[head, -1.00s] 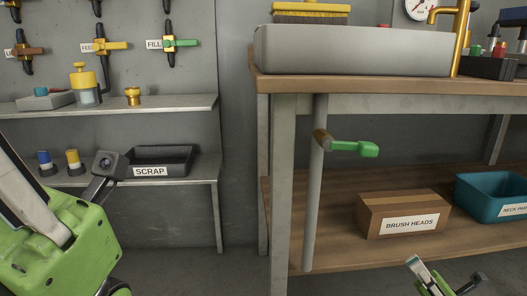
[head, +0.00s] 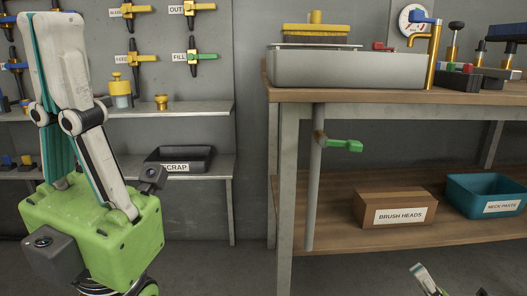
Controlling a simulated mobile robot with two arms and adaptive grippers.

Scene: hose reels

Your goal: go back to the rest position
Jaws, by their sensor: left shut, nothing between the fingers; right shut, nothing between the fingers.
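My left gripper (head: 52,28) is large and close on the left side of the head view. Its green body is low and its white fingers with teal pads point up, shut and empty, in front of the wall shelves. My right gripper (head: 422,270) shows only as a small part at the bottom edge, right of centre, in front of the bench's lower area. It is shut with nothing visible in it, and the rest of it is cut off. Neither gripper visibly touches anything.
A wooden bench (head: 380,96) carries a grey basin (head: 340,68). A green-handled lever (head: 345,145) sticks out from the pipe under it. A brush heads box (head: 395,205) and teal bin (head: 480,190) sit on the lower shelf. A black scrap tray (head: 195,155) is behind my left gripper.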

